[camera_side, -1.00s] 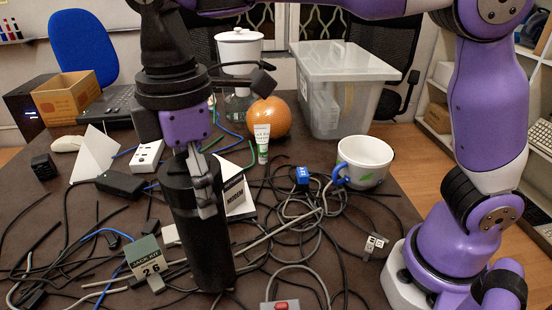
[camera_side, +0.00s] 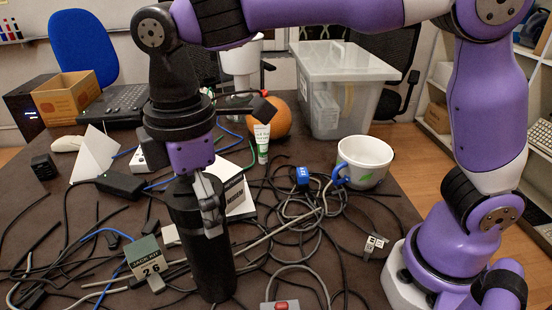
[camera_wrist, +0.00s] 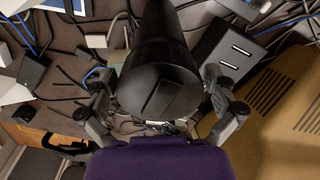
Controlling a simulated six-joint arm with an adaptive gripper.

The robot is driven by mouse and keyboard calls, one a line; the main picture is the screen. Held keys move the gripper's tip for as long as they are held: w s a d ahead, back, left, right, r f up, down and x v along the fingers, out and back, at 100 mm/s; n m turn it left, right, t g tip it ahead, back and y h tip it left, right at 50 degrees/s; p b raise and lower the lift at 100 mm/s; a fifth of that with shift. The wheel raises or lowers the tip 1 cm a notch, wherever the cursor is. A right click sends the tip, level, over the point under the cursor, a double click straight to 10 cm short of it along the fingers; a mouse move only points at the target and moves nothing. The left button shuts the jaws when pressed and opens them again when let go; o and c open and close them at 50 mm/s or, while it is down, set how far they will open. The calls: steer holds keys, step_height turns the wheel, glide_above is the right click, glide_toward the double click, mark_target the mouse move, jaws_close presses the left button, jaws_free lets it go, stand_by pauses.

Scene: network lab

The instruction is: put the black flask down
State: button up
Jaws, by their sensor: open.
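The black flask (camera_side: 203,262) stands upright on the dark table in the side view, among loose cables. My gripper (camera_side: 211,215) is above it, pointing down, with its fingers around the flask's upper part. In the wrist view the flask (camera_wrist: 160,85) fills the upper middle, and the fingers of my gripper (camera_wrist: 157,80) lie on either side of it. The jaws are open. Whether a finger still touches the flask I cannot tell. The far side of the flask is hidden.
Cables cover much of the table (camera_side: 120,200).

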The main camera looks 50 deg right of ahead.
step_height(320, 180, up, 12)
steer(key=s+d+f+m+t, duration=0.1)
steer(key=d+f+m+t, duration=0.15)
steer(key=d+m, duration=0.7)
steer(key=s+d+f+m+t, duration=0.3)
steer(key=s+d+f, duration=0.3)
steer(key=d, duration=0.5)
step_height(320, 180, down, 3)
steer(key=shift+r+m, duration=0.1)
steer(key=shift+m, duration=0.75)
steer(key=shift+s, duration=0.1)
